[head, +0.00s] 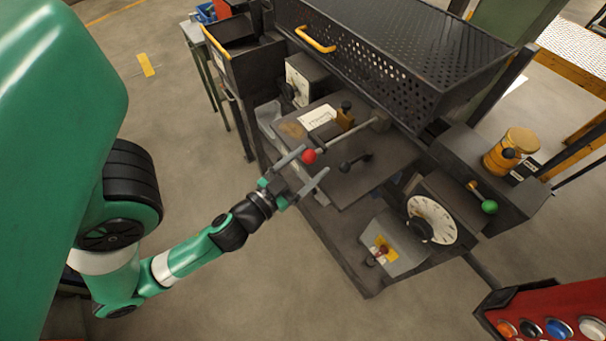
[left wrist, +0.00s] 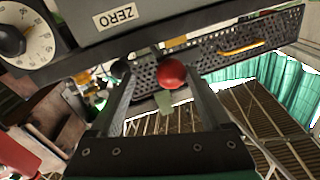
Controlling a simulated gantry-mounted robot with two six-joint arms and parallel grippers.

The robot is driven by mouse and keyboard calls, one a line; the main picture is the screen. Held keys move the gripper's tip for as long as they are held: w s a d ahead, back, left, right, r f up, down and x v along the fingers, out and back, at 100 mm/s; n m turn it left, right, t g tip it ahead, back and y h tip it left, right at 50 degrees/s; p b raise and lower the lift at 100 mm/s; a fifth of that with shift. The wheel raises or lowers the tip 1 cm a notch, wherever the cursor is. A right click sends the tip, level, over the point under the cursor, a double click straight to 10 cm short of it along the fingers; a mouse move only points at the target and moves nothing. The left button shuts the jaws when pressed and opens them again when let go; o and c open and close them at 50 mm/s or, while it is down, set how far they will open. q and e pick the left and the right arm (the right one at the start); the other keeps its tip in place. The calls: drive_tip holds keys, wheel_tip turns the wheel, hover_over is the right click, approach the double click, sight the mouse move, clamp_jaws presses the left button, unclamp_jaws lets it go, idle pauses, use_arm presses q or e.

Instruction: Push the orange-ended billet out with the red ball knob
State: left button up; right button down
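The red ball knob (head: 310,156) sits on the near end of a metal rod (head: 345,138) that runs across the dark machine top. My left gripper (head: 316,160) is open, its two fingers spread at the knob. In the left wrist view the red ball knob (left wrist: 171,73) shows between the fingertips of my left gripper (left wrist: 160,72), nearer the right finger. I cannot tell whether a finger touches it. I cannot make out an orange-ended billet in either view. My right gripper is not in view.
A black perforated cover (head: 400,50) stands behind the rod. A black-knobbed lever (head: 355,162) lies close right of the red knob. A white dial (head: 432,220), a green ball knob (head: 489,207) and an amber cylinder (head: 511,152) are farther right. Open floor lies left of the machine.

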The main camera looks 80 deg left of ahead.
use_arm(q)
drive_tip(key=shift+b+v, duration=0.35)
drive_tip(key=shift+v, duration=0.75)
drive_tip(key=shift+w, duration=0.1)
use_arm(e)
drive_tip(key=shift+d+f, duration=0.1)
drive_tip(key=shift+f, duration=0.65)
